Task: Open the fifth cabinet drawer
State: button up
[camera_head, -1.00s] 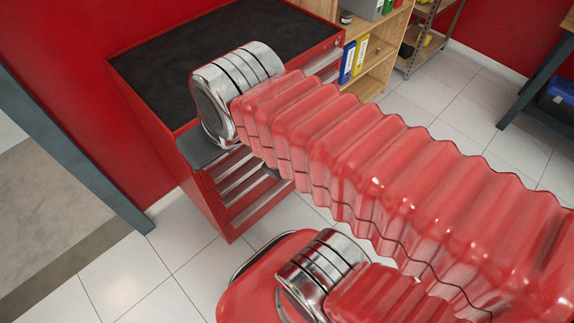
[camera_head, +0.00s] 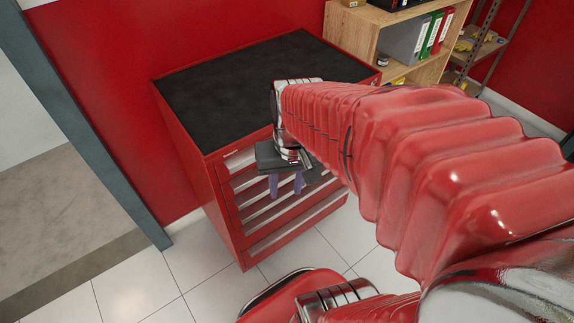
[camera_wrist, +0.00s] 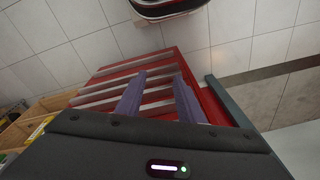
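The red drawer cabinet (camera_head: 205,170) stands against the red wall, with a black top and silver strip handles. Its drawers (camera_head: 290,215) look shut, and my arm and gripper hide part of the front. The lowest visible handle strip (camera_head: 270,238) is near the floor. My gripper (camera_head: 287,192) hangs before the upper drawers, its two purple fingers apart with nothing between them. In the wrist view, my gripper (camera_wrist: 158,74) points across the drawer front (camera_wrist: 125,88), seen turned round; I cannot tell whether a fingertip touches a handle.
A wooden shelf (camera_head: 350,22) with binders stands right of the cabinet, and a metal rack (camera_head: 480,50) is beyond it. A grey-blue post (camera_head: 75,115) is at left. Bare floor tiles (camera_head: 190,270) lie in front. My red base shows at the bottom.

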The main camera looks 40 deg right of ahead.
jog(key=s+d+f+m+t+y, duration=0.1)
jog(key=d+f+m+t+y, duration=0.2)
jog(key=f+m, duration=0.7)
jog(key=d+f+m+t+y, duration=0.25)
jog(key=f+m+y, duration=0.4)
jog(key=f, duration=0.65)
jog(key=s+d+f+m+t+y, duration=0.15)
jog(key=d+f+m, duration=0.25)
jog(key=f+m, duration=0.7)
jog(key=w+d+f+m+t+h, duration=0.2)
jog(key=d+f+m+t+h, duration=0.4)
jog(key=f+m, duration=0.55)
jog(key=w+d+m+t+h, duration=0.1)
jog(key=d+m+t+h, duration=0.2)
jog(key=d+m, duration=0.4)
jog(key=m+h, duration=0.1)
jog(key=m, duration=0.2)
jog(key=shift+r+t+h, duration=0.3)
jog(key=shift+r, duration=0.1)
jog(key=shift+w+d, duration=0.1)
jog(key=shift+w, duration=0.05)
jog(key=w, duration=1.3)
jog(key=shift+w+a, duration=0.2)
jog(key=shift+w, duration=0.15)
jog(key=shift+c, duration=0.6)
